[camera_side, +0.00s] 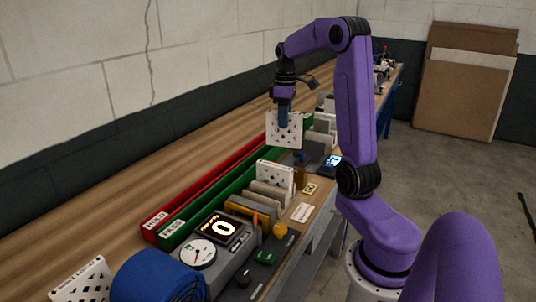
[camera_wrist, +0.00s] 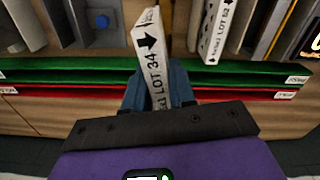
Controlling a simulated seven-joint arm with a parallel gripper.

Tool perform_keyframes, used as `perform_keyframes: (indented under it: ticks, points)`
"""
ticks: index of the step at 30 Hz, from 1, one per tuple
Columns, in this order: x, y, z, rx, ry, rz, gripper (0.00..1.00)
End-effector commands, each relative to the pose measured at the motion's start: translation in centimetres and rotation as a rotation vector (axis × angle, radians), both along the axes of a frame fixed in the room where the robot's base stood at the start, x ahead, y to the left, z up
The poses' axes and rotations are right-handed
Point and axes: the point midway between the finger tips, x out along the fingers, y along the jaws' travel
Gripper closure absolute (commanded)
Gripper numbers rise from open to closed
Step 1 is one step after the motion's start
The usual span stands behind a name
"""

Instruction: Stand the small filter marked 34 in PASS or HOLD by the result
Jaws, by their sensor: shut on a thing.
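My gripper (camera_side: 283,117) is shut on a white perforated filter (camera_side: 284,135) and holds it upright by its top edge, near the far part of the channels. In the wrist view my gripper (camera_wrist: 158,92) grips the filter (camera_wrist: 152,55), whose edge reads LOT 34 with a black arrow. The red HOLD channel (camera_side: 155,219) runs along the wall side and the green PASS channel (camera_side: 172,229) beside it. In the wrist view the green channel (camera_wrist: 255,67) and red channel (camera_wrist: 243,95) pass beneath the filter. A tester display (camera_side: 221,228) glows orange, seemingly 0.
Several filters stand in a row, including a white one (camera_side: 275,174), marked LOT 52 in the wrist view (camera_wrist: 219,25). A round dial (camera_side: 198,253), a blue roll (camera_side: 158,279) and another perforated white filter (camera_side: 82,280) are at the front. Bare bench (camera_side: 100,215) lies left of the channels.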

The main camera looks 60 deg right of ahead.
Motion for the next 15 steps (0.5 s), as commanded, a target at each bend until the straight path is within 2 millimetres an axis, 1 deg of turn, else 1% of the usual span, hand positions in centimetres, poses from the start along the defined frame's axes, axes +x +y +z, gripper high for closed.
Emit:
perform_keyframes:
  ticks: [3, 15]
  points:
    - [1.9, -0.8, -0.2, 0.001, 0.0, 0.193, 1.0]
    - [7.5, -3.0, -1.3, 0.001, 0.0, 0.874, 1.0]
